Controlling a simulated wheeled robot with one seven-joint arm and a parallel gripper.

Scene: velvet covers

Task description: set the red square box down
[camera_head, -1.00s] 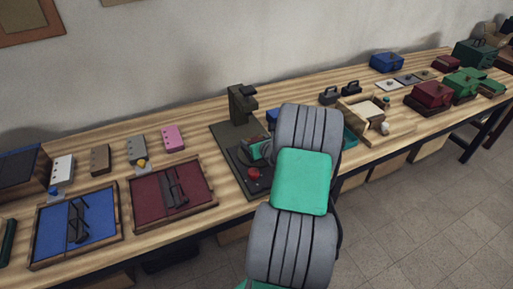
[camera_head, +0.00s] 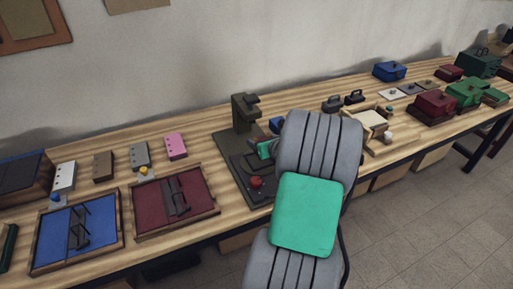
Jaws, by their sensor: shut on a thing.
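No red square box shows in a grip. My gripper's fingertips and anything between them are hidden behind my own large grey and green arm links, over the middle of the bench. A small green and grey part, apparently of my arm, shows at their left edge, above the dark base (camera_head: 238,168) of the press. A red box with a knob (camera_head: 433,103) stands on the right part of the bench, and a smaller red box (camera_head: 450,73) stands behind it. I cannot tell whether either is the task's box.
A dark press (camera_head: 243,112) with a red knob (camera_head: 256,183) stands left of my arm. A red tray (camera_head: 147,209) and a blue tray (camera_head: 52,242) lie further left. A wooden holder (camera_head: 372,117) and green boxes (camera_head: 465,92) stand right. Bare wood shows between the groups.

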